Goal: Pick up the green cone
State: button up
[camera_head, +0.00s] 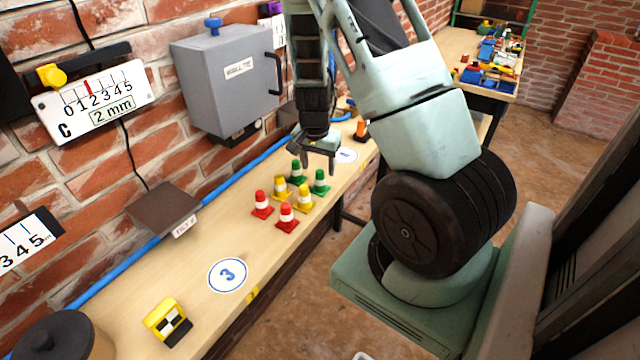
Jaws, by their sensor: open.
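Two green cones with white bands stand on the wooden bench. One green cone (297,173) is at the back by the wall side, and the other green cone (320,184) is closer to the bench's front edge. My gripper (318,165) points down just above and behind the green cones, its two fingers apart with nothing visible between them. Whether a fingertip touches a cone cannot be told from this angle. Two yellow cones (305,198) and two red cones (286,219) stand close beside the green ones.
The bench (225,240) has a disc marked 3 (228,275), a yellow block (167,321) and a dark-lidded container (55,338). A grey wall box (228,80) hangs left of my gripper. A blue pipe (218,178) runs along the wall. A small orange object (361,130) stands farther back.

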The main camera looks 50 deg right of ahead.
aim_at(320, 171)
jog(key=shift+s+d+f+p, duration=0.1)
jog(key=shift+f+p, duration=0.1)
jog(key=shift+f, duration=0.7)
jog(key=shift+d+f+p, duration=0.1)
jog(key=shift+f+p, duration=0.05)
jog(key=shift+f, duration=0.75)
jog(key=shift+s+d+f+p, duration=0.1)
jog(key=shift+f+p, duration=0.1)
jog(key=shift+f, duration=0.7)
jog(key=c, duration=1.1)
